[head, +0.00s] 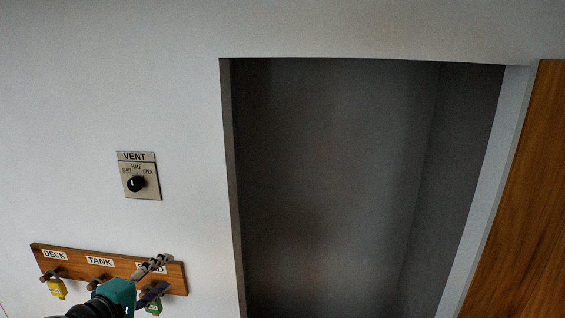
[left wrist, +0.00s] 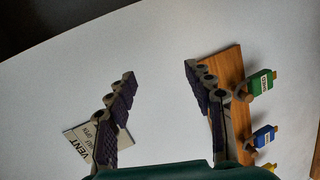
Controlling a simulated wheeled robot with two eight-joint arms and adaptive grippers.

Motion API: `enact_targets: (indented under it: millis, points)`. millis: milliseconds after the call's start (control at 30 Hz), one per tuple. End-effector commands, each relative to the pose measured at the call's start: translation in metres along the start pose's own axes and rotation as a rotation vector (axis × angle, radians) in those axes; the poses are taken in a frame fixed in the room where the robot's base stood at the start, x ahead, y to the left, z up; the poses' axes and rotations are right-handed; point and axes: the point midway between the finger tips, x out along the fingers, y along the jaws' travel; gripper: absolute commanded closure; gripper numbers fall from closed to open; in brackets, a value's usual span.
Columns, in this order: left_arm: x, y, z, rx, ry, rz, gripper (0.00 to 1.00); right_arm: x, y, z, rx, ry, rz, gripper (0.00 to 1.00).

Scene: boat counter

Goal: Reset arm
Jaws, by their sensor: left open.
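My left gripper (head: 162,275) comes in at the bottom left of the head view, in front of the wooden key board (head: 70,262). Its jaws are open, and I see nothing between them. In the left wrist view, the open fingers (left wrist: 160,73) have bare white wall between them. The left finger overlaps the VENT plate (left wrist: 78,142) and the right one overlaps the wooden board (left wrist: 232,60). My right gripper is not in view.
The board's pegs hold a yellow tag (head: 57,288), a green tag (head: 154,308) and a blue tag (left wrist: 264,136). The VENT knob (head: 137,184) is on the wall above. A dark recess (head: 330,190) and wooden panel (head: 530,200) are to the right.

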Motion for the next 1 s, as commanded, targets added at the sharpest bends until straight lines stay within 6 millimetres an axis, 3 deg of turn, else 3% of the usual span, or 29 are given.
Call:
enact_targets:
  millis: [33,200,400,533,600,733,1000]
  points:
    - [0.013,-0.046,0.031,0.074,-0.041,-0.054,0.47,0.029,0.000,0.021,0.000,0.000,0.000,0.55]
    - [0.025,-0.156,0.106,0.358,-0.156,-0.242,0.47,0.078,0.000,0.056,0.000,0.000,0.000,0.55]
    - [0.022,-0.284,0.164,0.722,-0.273,-0.429,0.47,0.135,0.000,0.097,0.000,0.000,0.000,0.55]
    - [0.016,-0.354,0.183,0.950,-0.327,-0.525,0.47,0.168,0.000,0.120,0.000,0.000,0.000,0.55]
    - [0.012,-0.382,0.188,1.055,-0.345,-0.564,0.47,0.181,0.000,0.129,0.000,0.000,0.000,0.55]
    - [0.007,-0.413,0.191,1.189,-0.363,-0.612,0.47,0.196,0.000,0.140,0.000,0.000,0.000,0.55]
    - [0.005,-0.423,0.190,1.250,-0.369,-0.634,0.47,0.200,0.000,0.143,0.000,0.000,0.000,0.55]
